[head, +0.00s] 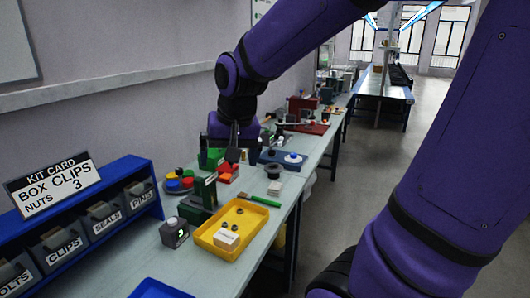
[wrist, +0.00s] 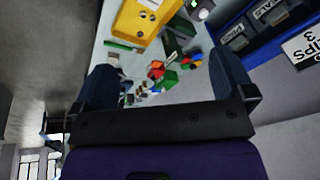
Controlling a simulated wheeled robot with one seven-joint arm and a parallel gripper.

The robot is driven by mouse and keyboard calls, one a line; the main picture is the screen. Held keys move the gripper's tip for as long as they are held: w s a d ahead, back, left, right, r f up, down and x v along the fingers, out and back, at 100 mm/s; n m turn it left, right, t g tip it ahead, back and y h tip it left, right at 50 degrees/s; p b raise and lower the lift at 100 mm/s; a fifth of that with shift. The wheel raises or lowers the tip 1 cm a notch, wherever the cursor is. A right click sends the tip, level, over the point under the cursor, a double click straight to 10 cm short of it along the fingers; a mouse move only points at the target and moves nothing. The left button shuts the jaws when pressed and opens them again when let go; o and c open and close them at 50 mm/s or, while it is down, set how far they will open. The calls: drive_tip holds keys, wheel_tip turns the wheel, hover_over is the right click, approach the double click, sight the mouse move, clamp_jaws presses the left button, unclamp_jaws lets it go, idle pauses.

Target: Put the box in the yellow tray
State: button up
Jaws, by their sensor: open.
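The yellow tray (head: 205,241) lies on the workbench near its front edge. A small white box (head: 226,240) sits inside the tray at its near end, with a few dark nuts (head: 239,211) farther back. The tray (wrist: 128,22) also shows at the top of the wrist view, with the white box (wrist: 148,4) at the picture's edge. My gripper (head: 233,154) is above the bench beyond the tray, apart from it. In the wrist view my gripper (wrist: 165,85) has its fingers spread wide, with nothing held between them.
A blue bin rack (head: 88,224) with a kit card (head: 53,184) stands at left. A grey block with a green light (head: 174,233) and a dark green fixture (head: 198,207) stand beside the tray. Red pieces (head: 226,173) and a blue tray (head: 283,159) lie farther back.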

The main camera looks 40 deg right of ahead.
drive_tip(key=s+r+n+t, duration=0.1)
drive_tip(key=s+r+n, duration=0.1)
drive_tip(key=s, duration=0.4)
drive_tip(key=s+a+r+n, duration=0.1)
drive_tip(key=s+r+n, duration=0.2)
drive_tip(key=s, duration=0.4)
drive_tip(key=shift+a+r+t, duration=0.2)
drive_tip(key=shift+r+t, duration=0.05)
drive_tip(key=shift+t, duration=0.15)
drive_tip(key=shift+w, duration=0.1)
